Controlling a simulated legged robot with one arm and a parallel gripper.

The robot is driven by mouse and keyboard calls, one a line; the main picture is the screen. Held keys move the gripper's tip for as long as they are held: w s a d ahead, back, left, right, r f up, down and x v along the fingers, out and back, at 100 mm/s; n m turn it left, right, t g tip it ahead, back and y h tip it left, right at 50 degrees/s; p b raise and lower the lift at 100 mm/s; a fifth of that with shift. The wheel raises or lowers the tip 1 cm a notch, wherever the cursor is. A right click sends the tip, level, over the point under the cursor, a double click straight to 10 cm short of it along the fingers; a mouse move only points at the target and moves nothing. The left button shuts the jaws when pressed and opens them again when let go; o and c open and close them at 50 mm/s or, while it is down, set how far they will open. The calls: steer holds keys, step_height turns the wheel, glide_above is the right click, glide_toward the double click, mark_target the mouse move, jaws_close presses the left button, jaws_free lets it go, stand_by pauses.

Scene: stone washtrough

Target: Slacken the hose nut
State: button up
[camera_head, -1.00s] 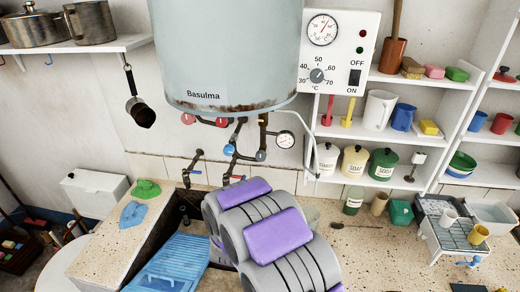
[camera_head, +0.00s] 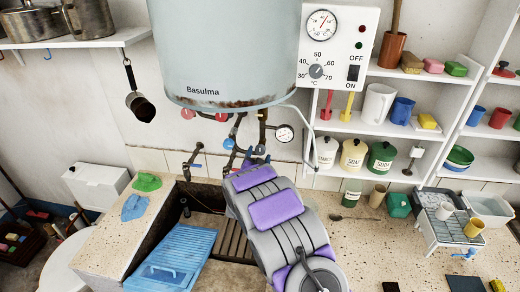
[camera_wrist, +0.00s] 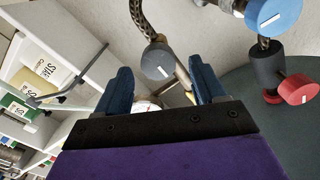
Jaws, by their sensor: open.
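A grey round fitting with a white mark (camera_wrist: 157,60) sits at the end of a dark braided hose (camera_wrist: 141,18) in the wrist view. It may be the hose nut, but I cannot tell for sure. In the head view it shows as a small grey-blue disc (camera_head: 260,150) under the boiler. My gripper (camera_wrist: 160,66) is open and empty, its two blue fingers framing the fitting from below, with no clear contact. In the head view my gripper (camera_head: 252,162) reaches up to the pipes; its fingers are small and partly hidden.
A blue knob (camera_wrist: 272,14) and a red knob (camera_wrist: 297,90) are close on the right in the wrist view. The boiler (camera_head: 228,50) hangs above the pipes, with a gauge (camera_head: 284,133) at the right. Below is the stone trough with a blue washboard (camera_head: 176,258).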

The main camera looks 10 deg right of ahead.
mark_target(260, 151)
steer(key=shift+x, duration=2.15)
steer(key=c, duration=1)
